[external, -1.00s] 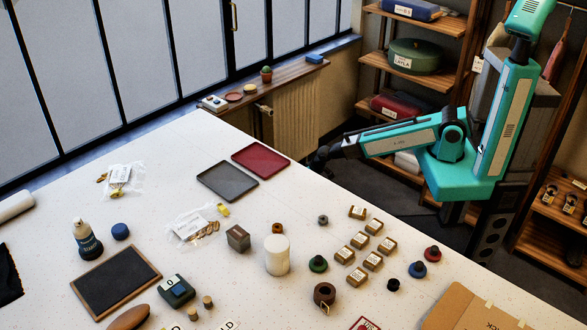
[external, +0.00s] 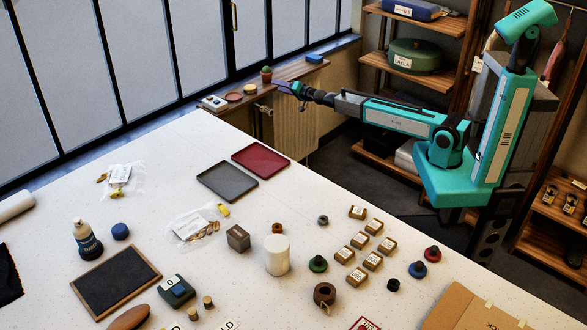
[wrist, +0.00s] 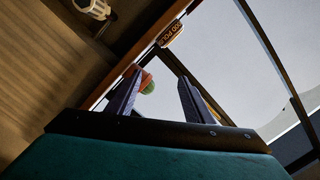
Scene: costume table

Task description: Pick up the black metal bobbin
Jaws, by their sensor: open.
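A small black round piece (external: 393,285), which looks like the black metal bobbin, lies on the white table (external: 330,190) at the right in the external view. It is too small there to make out its shape. My gripper (external: 284,86) is far from it, raised beyond the table's far edge, near the window shelf. In the wrist view my gripper (wrist: 159,78) has its two fingers apart with nothing held. The bobbin is not in the wrist view.
Near the black piece are a blue knob-topped piece (external: 418,269), a red one (external: 432,254), several small labelled boxes (external: 358,277) and a cardboard piece (external: 475,309). A potted cactus (external: 266,75) stands on the window shelf.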

